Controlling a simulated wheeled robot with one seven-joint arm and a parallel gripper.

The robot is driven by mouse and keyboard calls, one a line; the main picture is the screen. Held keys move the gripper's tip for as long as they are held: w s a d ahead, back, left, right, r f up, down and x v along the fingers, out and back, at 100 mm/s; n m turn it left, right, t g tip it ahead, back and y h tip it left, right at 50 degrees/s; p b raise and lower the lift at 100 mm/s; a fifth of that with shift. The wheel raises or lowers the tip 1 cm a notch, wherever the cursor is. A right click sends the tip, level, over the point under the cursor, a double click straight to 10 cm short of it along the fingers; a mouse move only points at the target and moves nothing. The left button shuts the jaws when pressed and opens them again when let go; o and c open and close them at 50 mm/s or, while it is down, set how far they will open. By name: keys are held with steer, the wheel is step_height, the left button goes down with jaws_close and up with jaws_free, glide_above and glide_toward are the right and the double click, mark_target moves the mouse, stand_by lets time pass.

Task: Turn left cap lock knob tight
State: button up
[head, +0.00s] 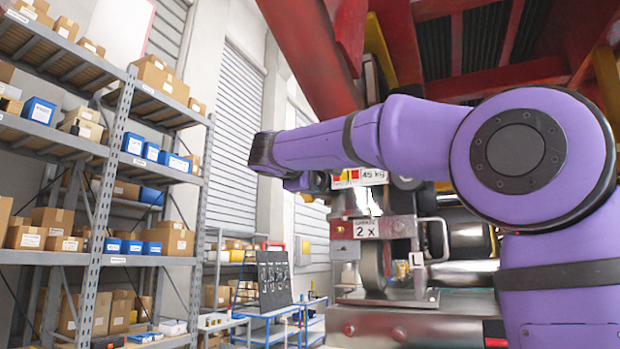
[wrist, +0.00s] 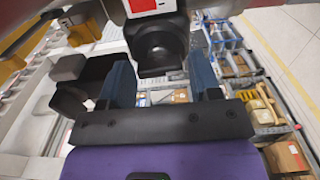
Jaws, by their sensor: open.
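In the wrist view, a black round knob (wrist: 158,48) sits between and just beyond the tips of my gripper (wrist: 161,66). The two blue-grey fingers are spread apart, one on each side of the knob, and hold nothing. I cannot tell whether either finger touches it. In the head view, my gripper (head: 320,183) is small and partly hidden at the end of my purple arm, beside the "45 kg" plate (head: 360,178). I cannot make out the knob clearly in that view.
Below the plate is a metal assembly with a "2 x" label (head: 366,228) and a metal handle (head: 433,240). Red beams (head: 310,55) hang overhead. Shelving with boxes (head: 105,160) stands at left. A blue work table (head: 270,314) stands further back.

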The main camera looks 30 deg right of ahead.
steer(key=c, duration=0.6)
steer(key=shift+c, duration=0.2)
steer(key=shift+m, duration=0.4)
steer(key=shift+f+m, duration=0.1)
steer(key=shift+m, duration=8.7)
steer(key=o, duration=0.6)
